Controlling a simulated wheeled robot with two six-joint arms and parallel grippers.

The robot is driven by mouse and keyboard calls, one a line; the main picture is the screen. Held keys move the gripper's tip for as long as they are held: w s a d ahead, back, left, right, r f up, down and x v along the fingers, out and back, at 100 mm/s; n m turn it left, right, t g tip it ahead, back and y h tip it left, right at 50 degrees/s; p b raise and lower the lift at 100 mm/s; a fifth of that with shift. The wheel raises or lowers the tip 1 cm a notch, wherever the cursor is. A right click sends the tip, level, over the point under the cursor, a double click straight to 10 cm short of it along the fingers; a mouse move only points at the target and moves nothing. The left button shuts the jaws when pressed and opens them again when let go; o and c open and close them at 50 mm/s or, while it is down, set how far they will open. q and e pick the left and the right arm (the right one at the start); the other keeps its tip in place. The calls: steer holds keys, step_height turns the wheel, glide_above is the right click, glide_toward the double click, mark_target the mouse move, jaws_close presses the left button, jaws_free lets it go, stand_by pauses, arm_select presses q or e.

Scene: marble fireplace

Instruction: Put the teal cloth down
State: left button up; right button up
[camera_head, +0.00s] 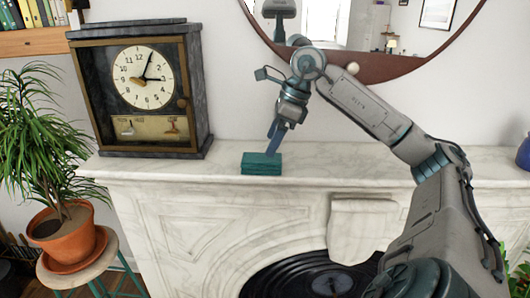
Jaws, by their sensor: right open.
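The teal cloth (262,166) is a small folded block. It lies on the white marble mantel, close to its front edge and to the right of the clock. My right gripper (272,150) comes in from the right and points down at the cloth. Its fingertips are at the cloth's top or just behind it; I cannot tell if they touch it. The gripper is open. My left gripper is not in view.
A dark mantel clock (140,90) stands to the left of the cloth. A round mirror (345,30) hangs behind my right arm. A purple vase (523,152) is at the right edge. The mantel (340,172) is clear right of the cloth. A potted plant (62,235) stands lower left.

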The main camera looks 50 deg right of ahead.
steer(key=v, duration=0.4)
steer(key=shift+p, duration=0.35)
